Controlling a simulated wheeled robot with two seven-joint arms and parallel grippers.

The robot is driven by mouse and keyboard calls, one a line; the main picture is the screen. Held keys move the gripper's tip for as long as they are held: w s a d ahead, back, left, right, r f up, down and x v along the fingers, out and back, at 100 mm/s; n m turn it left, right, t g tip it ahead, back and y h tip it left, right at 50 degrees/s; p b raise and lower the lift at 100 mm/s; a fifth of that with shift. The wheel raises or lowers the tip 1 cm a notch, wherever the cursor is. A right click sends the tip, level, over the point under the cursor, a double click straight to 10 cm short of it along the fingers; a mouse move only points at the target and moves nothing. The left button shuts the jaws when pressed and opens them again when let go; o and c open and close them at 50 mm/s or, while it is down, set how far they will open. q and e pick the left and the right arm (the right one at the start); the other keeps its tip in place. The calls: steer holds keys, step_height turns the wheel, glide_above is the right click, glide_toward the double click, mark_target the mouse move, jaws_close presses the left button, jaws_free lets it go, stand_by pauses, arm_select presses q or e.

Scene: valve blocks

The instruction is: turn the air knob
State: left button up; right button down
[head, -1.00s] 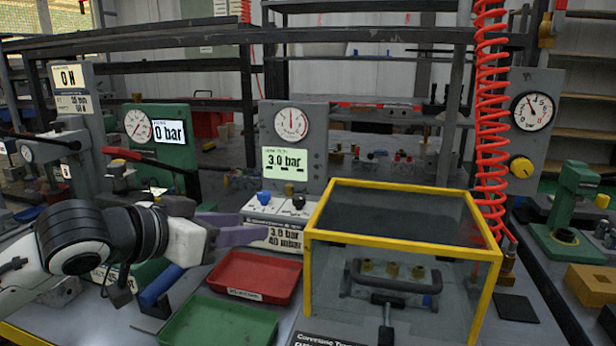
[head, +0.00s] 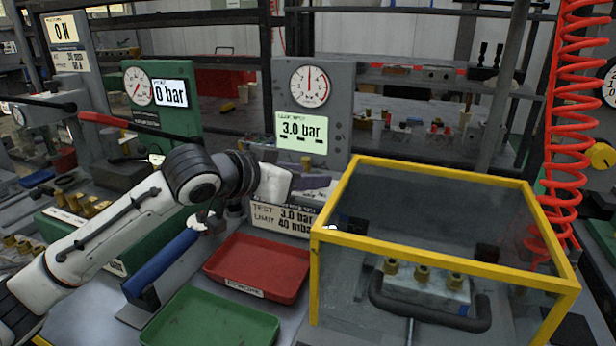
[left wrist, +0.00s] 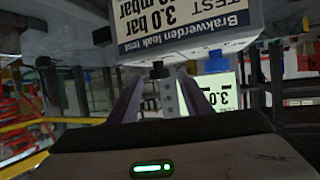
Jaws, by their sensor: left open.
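A grey test box with a "TEST 3.0 bar, LIMIT 40 mbar" label (head: 283,216) stands below the 3.0 bar display. My left gripper (head: 316,183), with purple fingers, reaches across its top and hides its knobs in the head view. In the left wrist view, where the box (left wrist: 200,44) appears upside down, a black knob (left wrist: 158,70) shows between the tips of my open left gripper (left wrist: 160,82). A blue knob (left wrist: 217,63) shows to the right, outside the fingers. I cannot tell whether either finger touches the black knob. No knob is visibly marked as air.
A yellow-framed clear guard (head: 430,180) stands close right of the gripper. A red tray (head: 258,267) and a green tray (head: 212,322) lie in front. A yellow knob (head: 601,155) is on the far right panel, behind a red coiled hose (head: 565,130).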

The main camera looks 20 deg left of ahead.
arm_select(q)
steer(key=shift+w+d+f, duration=0.15)
steer(key=shift+w+f, duration=0.05)
steer(key=shift+w, duration=0.25)
steer(key=shift+c, duration=0.6)
